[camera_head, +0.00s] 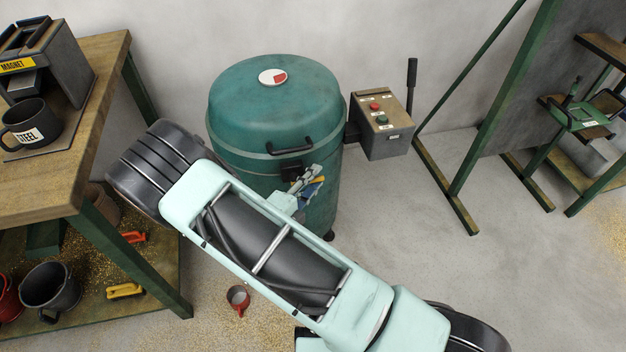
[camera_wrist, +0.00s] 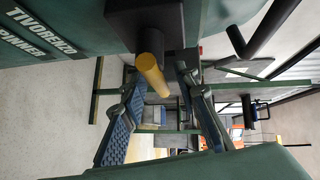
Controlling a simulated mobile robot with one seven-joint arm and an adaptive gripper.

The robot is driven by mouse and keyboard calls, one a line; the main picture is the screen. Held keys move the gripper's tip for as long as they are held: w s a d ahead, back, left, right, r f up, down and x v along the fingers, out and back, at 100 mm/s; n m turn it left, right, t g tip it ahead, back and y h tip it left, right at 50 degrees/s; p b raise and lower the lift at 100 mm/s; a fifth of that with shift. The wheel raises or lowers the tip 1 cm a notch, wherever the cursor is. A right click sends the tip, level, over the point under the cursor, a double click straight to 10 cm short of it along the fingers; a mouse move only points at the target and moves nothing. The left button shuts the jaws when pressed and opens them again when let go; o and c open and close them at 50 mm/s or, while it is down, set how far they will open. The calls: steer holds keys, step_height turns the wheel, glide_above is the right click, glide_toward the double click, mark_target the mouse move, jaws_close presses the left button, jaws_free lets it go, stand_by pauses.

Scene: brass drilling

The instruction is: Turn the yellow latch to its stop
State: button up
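The yellow latch is a short yellow bar (camera_wrist: 152,74) sticking out of a dark block (camera_wrist: 145,22) on the green drum's side in the wrist view. In the head view only a small bit of yellow (camera_head: 319,180) shows by my gripper (camera_head: 308,184), below the drum's lid handle. In the wrist view my gripper (camera_wrist: 160,85) is open, with one blue-padded finger on each side of the bar's outer end. A gap shows beside the bar, and I cannot tell whether either finger touches it. My arm hides much of the drum's lower front in the head view.
The green drum (camera_head: 250,110) has a black lid handle (camera_head: 290,147) and a control box (camera_head: 382,122) with a lever on its right. A workbench (camera_head: 60,175) stands left. A red mug (camera_head: 238,298) is on the floor. Open floor lies right of the drum.

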jaws_close()
